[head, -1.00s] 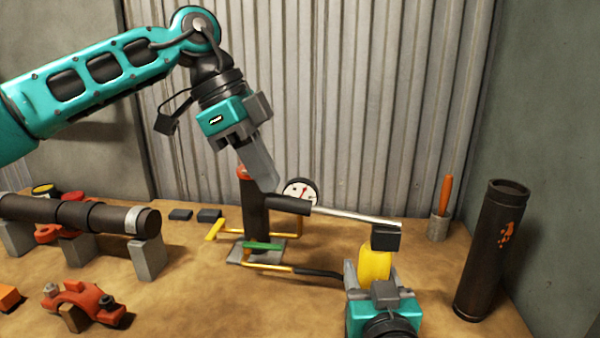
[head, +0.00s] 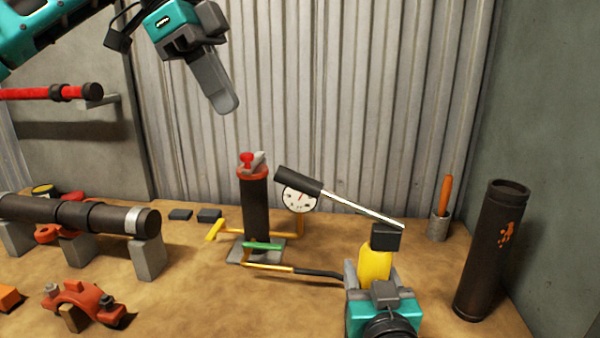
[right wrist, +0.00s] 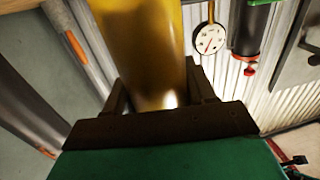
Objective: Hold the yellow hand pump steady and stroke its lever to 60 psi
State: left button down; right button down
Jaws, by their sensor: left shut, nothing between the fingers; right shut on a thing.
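The yellow hand pump (head: 375,263) stands on the bench, a dark block on its top. My right gripper (head: 372,282) is shut around its body; the right wrist view shows the yellow body (right wrist: 140,45) between the fingers (right wrist: 160,100). The pump's lever (head: 350,203) slopes up to the left from the pump's top and ends in a dark grip. My left gripper (head: 228,105) is shut and empty, up and to the left of the lever, apart from it. The pressure gauge (head: 299,198) is partly hidden by the lever grip; its reading is too small to tell.
A dark riser pipe (head: 256,208) with a red top stands left of the gauge. A dark pipe on blocks (head: 80,215) and an orange clamp (head: 84,302) lie at left. A tall black tube (head: 492,250) and a cup with an orange-handled tool (head: 439,225) stand at right.

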dwell(0.4)
jog(key=shift+c, duration=1.4)
grip_release()
jog(key=shift+s, duration=0.1)
